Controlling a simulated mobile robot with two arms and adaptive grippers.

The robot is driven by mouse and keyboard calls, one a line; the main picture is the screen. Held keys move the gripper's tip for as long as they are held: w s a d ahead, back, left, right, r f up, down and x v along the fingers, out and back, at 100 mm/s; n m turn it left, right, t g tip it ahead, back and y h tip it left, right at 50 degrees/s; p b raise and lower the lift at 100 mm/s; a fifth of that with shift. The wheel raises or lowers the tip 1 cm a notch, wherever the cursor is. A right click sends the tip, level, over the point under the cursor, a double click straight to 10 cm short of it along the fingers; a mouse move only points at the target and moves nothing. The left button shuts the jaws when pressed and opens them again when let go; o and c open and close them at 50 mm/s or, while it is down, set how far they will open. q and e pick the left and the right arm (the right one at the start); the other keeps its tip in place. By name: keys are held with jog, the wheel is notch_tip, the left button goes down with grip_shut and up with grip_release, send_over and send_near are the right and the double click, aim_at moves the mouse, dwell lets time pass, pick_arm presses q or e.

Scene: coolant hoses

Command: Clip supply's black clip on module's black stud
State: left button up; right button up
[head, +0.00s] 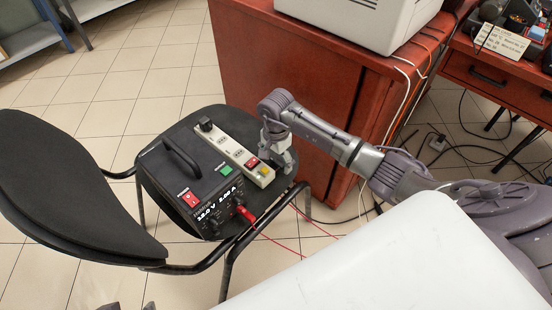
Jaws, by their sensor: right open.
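The supply, a black box with a handle and a lit display (190,180), stands on the black chair seat. The module looks like the long pale strip (228,150) beside it, with small coloured parts along it. A black part (206,124) sits at its far end; I cannot tell if it is the black stud or a clip. A red clip (245,213) is at the supply's front. I cannot make out the black clip. My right gripper (280,158) is open, pointing down at the strip's near right end, partly hidden by its wrist. Grey tips at the bottom edge may be my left gripper (128,306).
The chair's backrest (65,190) rises at the left. A red-brown cabinet (290,95) carrying a white machine (365,15) stands behind my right arm. Thin red leads (285,232) run off the seat at the right.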

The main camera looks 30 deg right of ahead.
notch_tip(320, 180, up, 12)
dwell(0.6)
